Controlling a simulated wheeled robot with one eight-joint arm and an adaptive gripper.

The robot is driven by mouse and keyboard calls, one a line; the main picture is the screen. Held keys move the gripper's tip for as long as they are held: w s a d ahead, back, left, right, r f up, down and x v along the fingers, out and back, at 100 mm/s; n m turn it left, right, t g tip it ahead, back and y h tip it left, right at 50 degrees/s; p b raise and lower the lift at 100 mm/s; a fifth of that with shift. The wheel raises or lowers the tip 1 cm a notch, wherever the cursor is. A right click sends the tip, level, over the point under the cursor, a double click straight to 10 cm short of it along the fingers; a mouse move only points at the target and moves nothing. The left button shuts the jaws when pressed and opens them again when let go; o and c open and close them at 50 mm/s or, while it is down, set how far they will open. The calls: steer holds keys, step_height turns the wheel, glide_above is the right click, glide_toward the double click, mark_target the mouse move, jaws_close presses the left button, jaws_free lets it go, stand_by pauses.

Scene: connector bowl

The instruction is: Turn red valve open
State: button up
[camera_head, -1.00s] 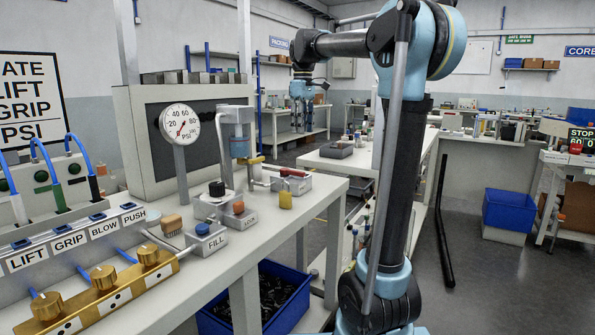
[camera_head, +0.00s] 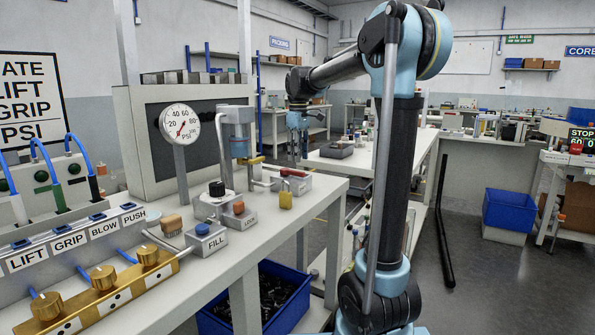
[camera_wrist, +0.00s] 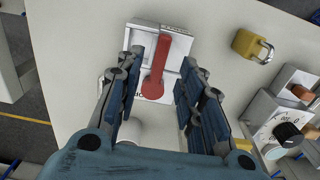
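The red valve has a red lever handle on a grey-white block. In the wrist view the lever (camera_wrist: 158,72) runs lengthwise, its rounded end toward me, on the block (camera_wrist: 130,38). In the head view the red valve (camera_head: 293,172) sits near the right end of the workbench. My gripper (camera_wrist: 157,78) is open and empty, one dark finger either side of the lever in the picture, with no visible contact. In the head view my gripper (camera_head: 298,140) hangs pointing down above the valve's area. My fingers cover parts of the valve's block.
A yellow padlock (camera_wrist: 251,45) lies right of the valve in the wrist view. A box with a black knob (camera_wrist: 287,133) stands further right. The pressure gauge (camera_head: 180,125) stands left of the valve in the head view.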

mark_target(292, 173)
steer(key=shift+f, duration=2.9)
jaws_close()
